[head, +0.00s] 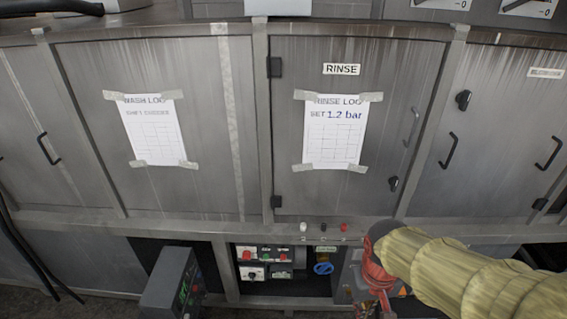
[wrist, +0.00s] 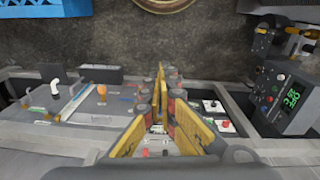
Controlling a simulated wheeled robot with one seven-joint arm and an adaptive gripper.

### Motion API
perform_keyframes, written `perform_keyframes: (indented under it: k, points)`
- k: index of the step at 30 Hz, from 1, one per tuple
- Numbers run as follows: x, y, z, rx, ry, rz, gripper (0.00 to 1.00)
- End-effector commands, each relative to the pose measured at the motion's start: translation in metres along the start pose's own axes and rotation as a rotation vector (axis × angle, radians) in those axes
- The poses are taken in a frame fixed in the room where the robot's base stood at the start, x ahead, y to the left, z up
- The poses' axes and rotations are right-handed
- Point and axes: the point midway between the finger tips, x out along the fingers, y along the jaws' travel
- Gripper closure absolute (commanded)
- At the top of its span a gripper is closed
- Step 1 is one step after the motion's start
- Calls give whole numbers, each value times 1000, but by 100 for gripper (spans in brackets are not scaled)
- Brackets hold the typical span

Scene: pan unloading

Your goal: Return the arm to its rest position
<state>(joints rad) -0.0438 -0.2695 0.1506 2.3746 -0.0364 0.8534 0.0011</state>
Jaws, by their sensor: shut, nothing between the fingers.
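My arm (head: 470,275) shows in the head view at the lower right, in a yellowish ribbed sleeve, in front of the lower part of the machine. Its red wrist end (head: 375,265) points down near the bottom edge, and the fingertips cannot be made out there. In the wrist view my gripper (wrist: 161,85) has yellow fingers with their tips together and nothing between them. Below and around the fingers is a grey panel surface (wrist: 95,105) with small fittings; I cannot tell the gap to it.
Grey machine doors fill the head view, with a wash log (head: 153,130) and a rinse log (head: 334,133) taped on. A control box (head: 172,283) stands at the lower left. The wrist view shows a box with a green display (wrist: 287,98) at right and a blue crate (wrist: 45,8) at upper left.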

Motion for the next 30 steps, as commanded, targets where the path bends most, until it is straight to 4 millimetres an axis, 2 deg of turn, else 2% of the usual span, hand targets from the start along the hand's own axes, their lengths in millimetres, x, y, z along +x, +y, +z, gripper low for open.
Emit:
perform_keyframes:
  k: [1,5,9,15,20,30]
  points:
    - [-17,0,8,7,37,-5,100]
    - [-52,-1,25,33,132,-18,100]
    - [-89,1,33,50,270,-21,100]
    - [-131,5,38,63,419,-14,100]
    - [-142,7,40,69,458,-11,100]
    - [-142,7,40,72,459,-10,100]
